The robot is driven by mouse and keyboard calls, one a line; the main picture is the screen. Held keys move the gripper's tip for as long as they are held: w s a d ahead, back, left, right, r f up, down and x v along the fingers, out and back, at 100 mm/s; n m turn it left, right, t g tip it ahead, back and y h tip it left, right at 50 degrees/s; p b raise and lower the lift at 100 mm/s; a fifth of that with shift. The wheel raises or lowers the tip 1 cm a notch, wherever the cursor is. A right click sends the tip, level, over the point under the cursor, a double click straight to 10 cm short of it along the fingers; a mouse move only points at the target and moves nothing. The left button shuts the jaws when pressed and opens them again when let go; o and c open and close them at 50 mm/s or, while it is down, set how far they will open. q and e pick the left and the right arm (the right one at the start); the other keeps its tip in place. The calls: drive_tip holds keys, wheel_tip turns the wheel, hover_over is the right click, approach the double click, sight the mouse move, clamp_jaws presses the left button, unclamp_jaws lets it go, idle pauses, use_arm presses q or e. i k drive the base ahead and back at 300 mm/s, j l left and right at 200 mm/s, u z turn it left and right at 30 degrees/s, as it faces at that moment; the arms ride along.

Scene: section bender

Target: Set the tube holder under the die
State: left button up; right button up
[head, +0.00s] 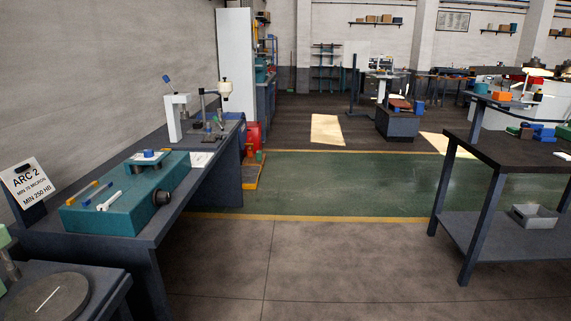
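Neither of my grippers shows in the head view. I cannot single out a tube holder or a die for certain. On the left bench (120,258) a teal machine block (130,200) carries small blue, yellow and white pieces and a round white part with a blue top (150,154). Behind it stands a small white press (176,117) with a blue-tipped lever, and a grey stand with a white head (224,90).
A sign reading ARC 2 (29,186) leans at the left. A round dark plate (45,298) lies at the near left. A dark table (510,147) stands at right, with a grey bin (534,215) on its lower shelf. The floor (330,262) between is clear.

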sight(212, 138)
drive_tip(key=i, duration=2.25)
drive_tip(key=i+u, duration=0.25)
drive_tip(key=i, duration=0.2)
drive_tip(key=i+l+u, duration=0.2)
drive_tip(key=i, duration=0.2)
drive_tip(key=i+l+u, duration=0.25)
drive_tip(key=i, duration=0.15)
drive_tip(key=j, duration=0.1)
